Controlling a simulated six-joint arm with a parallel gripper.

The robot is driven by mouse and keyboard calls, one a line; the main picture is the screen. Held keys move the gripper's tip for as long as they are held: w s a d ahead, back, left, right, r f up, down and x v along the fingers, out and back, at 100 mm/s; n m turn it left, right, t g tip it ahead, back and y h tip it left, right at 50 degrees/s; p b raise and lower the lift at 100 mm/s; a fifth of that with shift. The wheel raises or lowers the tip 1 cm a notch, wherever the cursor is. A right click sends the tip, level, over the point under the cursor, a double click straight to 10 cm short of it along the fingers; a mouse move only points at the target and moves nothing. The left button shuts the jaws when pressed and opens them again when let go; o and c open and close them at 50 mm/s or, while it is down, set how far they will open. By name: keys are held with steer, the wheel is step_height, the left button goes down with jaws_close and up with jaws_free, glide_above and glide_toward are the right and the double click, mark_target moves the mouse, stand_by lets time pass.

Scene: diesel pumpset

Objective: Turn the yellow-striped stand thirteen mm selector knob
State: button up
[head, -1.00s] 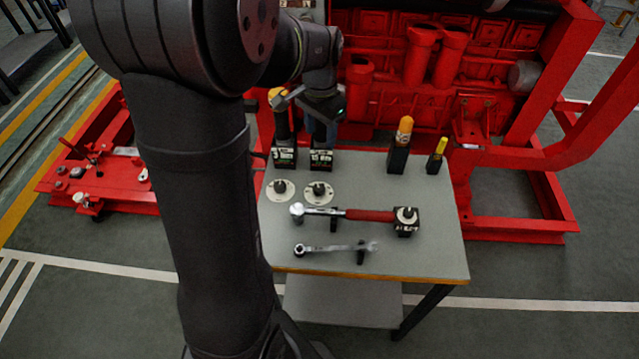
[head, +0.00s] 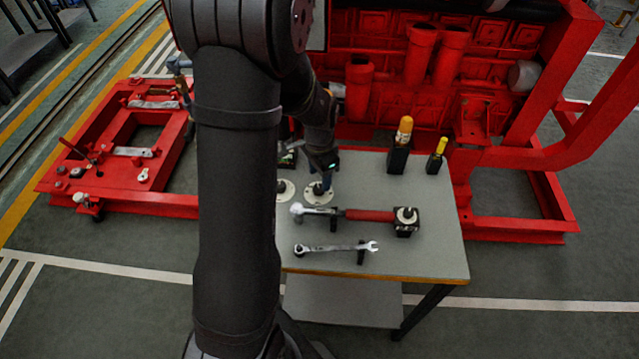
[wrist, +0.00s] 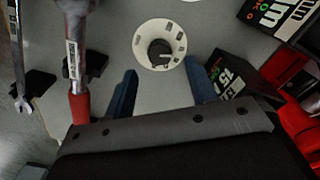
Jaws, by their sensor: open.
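My gripper (head: 322,183) is open and empty, above the right-hand of two round white dials at the table's back left. In the wrist view, its two blue fingers (wrist: 163,82) are spread, with that dial's dark knob (wrist: 159,52) just beyond the tips, apart from them. The right dial plate (head: 318,197) is partly covered by the gripper in the head view. The left dial (head: 284,190) is partly behind my arm. A black stand marked 15 (wrist: 226,76) is beside the right finger. Another stand marked mm (wrist: 272,18) is farther up. I cannot make out a yellow stripe on either.
A red-handled torque wrench (head: 370,215) and a combination wrench (head: 335,248) lie in front of the dials. Stands with an orange-handled tool (head: 399,158) and a yellow-handled tool (head: 436,160) are at the back. The red engine (head: 440,75) is behind. The table's right side is clear.

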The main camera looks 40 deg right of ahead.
mark_target(320, 187)
steer(key=shift+f, duration=2.25)
steer(key=c, duration=1)
